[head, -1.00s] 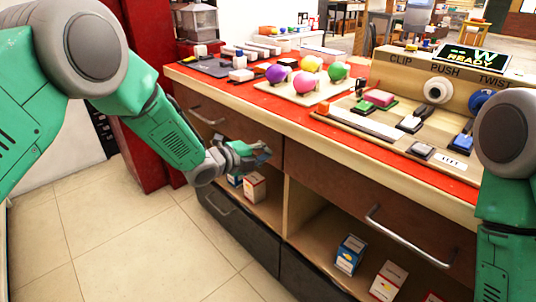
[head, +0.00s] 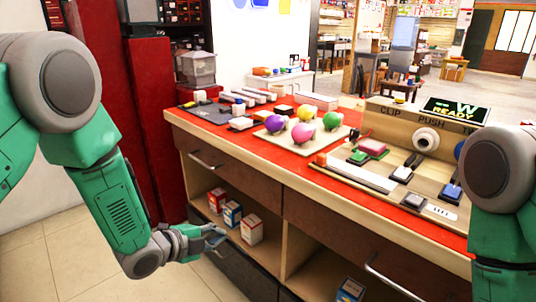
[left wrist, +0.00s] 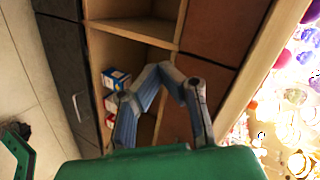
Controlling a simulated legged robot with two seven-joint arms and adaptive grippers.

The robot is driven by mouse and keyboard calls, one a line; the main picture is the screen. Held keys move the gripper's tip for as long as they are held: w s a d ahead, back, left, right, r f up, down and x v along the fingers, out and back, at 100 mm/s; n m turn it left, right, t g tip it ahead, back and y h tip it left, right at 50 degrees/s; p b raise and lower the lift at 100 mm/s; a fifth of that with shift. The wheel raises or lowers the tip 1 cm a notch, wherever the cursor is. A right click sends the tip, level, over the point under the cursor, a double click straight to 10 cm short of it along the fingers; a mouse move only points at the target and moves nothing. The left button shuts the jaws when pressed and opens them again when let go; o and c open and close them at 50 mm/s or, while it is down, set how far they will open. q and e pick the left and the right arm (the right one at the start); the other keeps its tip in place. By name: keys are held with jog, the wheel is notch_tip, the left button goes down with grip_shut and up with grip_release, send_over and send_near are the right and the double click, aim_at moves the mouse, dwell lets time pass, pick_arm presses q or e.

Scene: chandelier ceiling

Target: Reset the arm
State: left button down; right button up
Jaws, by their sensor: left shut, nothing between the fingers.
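My left arm hangs down at the left of the head view, bent at the elbow. Its gripper (head: 208,238) is in front of the workbench's open lower shelf, below the worktop. In the left wrist view the two fingers of the left gripper (left wrist: 160,72) come together at their tips, with nothing between them. My right arm shows only in part at the right edge of the head view, and its gripper is out of view.
The workbench's red worktop (head: 290,149) holds coloured balls on a board (head: 322,131), blocks and a panel with a "READY" screen (head: 455,110). Small boxes (head: 251,229) stand on the shelf beneath. A red cabinet (head: 150,125) stands behind. Tiled floor (head: 45,252) lies open at left.

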pick_arm(q)
jog(key=s+a+f+n+g+y+p, duration=0.2)
jog(key=s+n, duration=0.5)
jog(key=s, duration=0.5)
jog(key=s+a+f+n+g+y+p, duration=0.2)
jog(key=s+n, duration=0.5)
jog(key=s, duration=0.6)
jog(key=s+a+f+n+g+y+p, duration=0.2)
jog(key=s+a+f+n+g, duration=0.3)
jog(key=s, duration=0.7)
jog(key=shift+s+a+n+g+y, duration=0.2)
jog(key=shift+a+n+g+y, duration=0.2)
jog(key=shift+a+n+y, duration=0.5)
jog(key=shift+d, duration=0.2)
jog(key=shift+w+a+f, duration=0.1)
jog(key=shift+a, duration=0.15)
jog(key=shift+d, duration=0.2)
jog(key=shift+a, duration=0.1)
